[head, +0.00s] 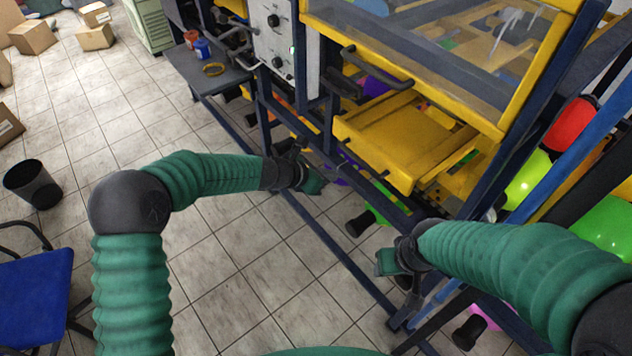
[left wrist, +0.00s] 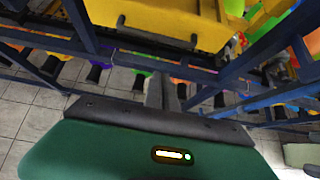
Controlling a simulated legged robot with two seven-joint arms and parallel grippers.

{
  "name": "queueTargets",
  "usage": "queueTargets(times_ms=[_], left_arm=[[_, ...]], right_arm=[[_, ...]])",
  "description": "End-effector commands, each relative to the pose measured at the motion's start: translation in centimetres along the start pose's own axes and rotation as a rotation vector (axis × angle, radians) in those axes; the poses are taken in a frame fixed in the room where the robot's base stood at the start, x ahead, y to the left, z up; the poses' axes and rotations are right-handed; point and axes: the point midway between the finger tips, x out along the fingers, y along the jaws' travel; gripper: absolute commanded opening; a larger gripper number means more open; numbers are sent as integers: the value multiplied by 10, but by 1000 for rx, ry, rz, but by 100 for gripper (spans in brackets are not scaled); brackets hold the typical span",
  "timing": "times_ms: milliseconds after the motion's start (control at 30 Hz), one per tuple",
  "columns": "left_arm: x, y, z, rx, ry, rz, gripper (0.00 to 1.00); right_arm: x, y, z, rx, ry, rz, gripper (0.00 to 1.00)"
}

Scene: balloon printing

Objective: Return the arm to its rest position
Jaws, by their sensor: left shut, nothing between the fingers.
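My left arm (head: 215,172) is green with dark joints and reaches in from the left, bent at the elbow. My left gripper (head: 313,183) hangs in front of the machine frame, above the tiled floor, shut and empty. In the left wrist view its narrow fingers (left wrist: 162,92) show past the green gripper body (left wrist: 140,150). My right arm (head: 520,258) comes in from the right. My right gripper (head: 394,268) is beside the frame's lower bars; its fingers are too small and dark to tell whether they are open.
The printing machine has a yellow tray (head: 395,135), a dark blue frame (head: 318,235) and a control panel (head: 273,35). Colored balloons (head: 528,178) fill its right side. A side shelf (head: 222,85) holds small jars. A black bin (head: 33,185) and blue chair (head: 35,295) stand left. Floor between is clear.

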Motion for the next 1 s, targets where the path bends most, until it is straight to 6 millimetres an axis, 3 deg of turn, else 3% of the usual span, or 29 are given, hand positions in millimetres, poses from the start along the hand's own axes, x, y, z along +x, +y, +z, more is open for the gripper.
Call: queueTargets(times_ms=[133, 367, 467, 567, 700, 800, 900, 1000], left_arm=[[-24, 0, 0, 3, 2, 1, 0], [-36, -3, 0, 5, 5, 0, 0], [-42, -8, -19, 126, 48, -4, 0], [-63, -20, -72, 491, 182, -33, 0], [-128, -35, -177, 1182, 437, -188, 0], [-179, -48, -241, 1602, 568, -373, 0], [-217, -63, -286, 1900, 629, -557, 0], [-239, -72, -308, 2063, 644, -677, 0]], right_arm=[[7, 0, 2, 0, 0, 0, 52], [8, 0, 2, 1, 0, 0, 52], [15, 0, 3, 1, 1, 0, 52], [34, 0, 8, 1, 0, 0, 52], [64, 0, 15, 1, 0, 0, 52], [80, 0, 19, 0, 0, 0, 52], [91, 0, 21, 0, 0, 0, 52], [95, 0, 22, 0, 0, 0, 52]])
